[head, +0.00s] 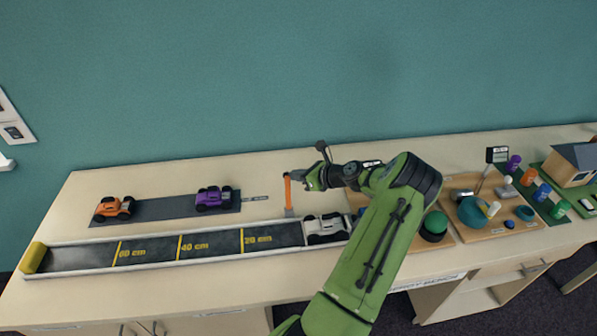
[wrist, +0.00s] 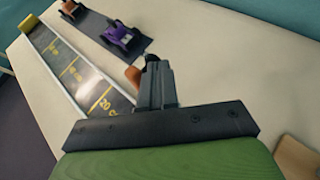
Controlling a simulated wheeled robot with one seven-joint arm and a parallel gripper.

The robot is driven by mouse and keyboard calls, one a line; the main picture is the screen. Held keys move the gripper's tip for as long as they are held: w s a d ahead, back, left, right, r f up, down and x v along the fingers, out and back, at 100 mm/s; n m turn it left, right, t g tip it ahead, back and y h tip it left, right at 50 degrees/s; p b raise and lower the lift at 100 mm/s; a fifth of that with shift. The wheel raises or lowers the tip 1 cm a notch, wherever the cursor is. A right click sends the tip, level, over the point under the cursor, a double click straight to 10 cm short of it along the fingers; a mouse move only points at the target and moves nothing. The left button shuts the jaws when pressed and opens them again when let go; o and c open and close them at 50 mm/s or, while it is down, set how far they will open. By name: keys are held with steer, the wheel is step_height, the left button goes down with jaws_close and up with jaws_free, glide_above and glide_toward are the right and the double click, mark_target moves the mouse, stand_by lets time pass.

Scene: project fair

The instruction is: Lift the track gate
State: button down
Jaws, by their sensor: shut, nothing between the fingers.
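The track gate shows as an upright orange bar (head: 288,192) with a grey foot, at the far edge of the track (head: 212,244) near the white car (head: 327,228). In the wrist view, a rounded orange part (wrist: 132,75) shows just left of the fingers. My gripper (head: 300,176) is beside the top of the orange bar, on its right. Its fingers (wrist: 153,72) are shut and hold nothing. I cannot tell whether they touch the gate. The fingers and wrist hide part of the gate and track in the wrist view.
An orange car (head: 114,208) and a purple car (head: 213,197) stand on a dark strip behind the track. A yellow block (head: 34,257) is at the track's left end. Boards with several items crowd the right. The table behind the gate looks clear.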

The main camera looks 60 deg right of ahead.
steer(key=shift+w+d+p, duration=0.25)
steer(key=shift+d+p, duration=0.05)
steer(key=shift+p, duration=0.1)
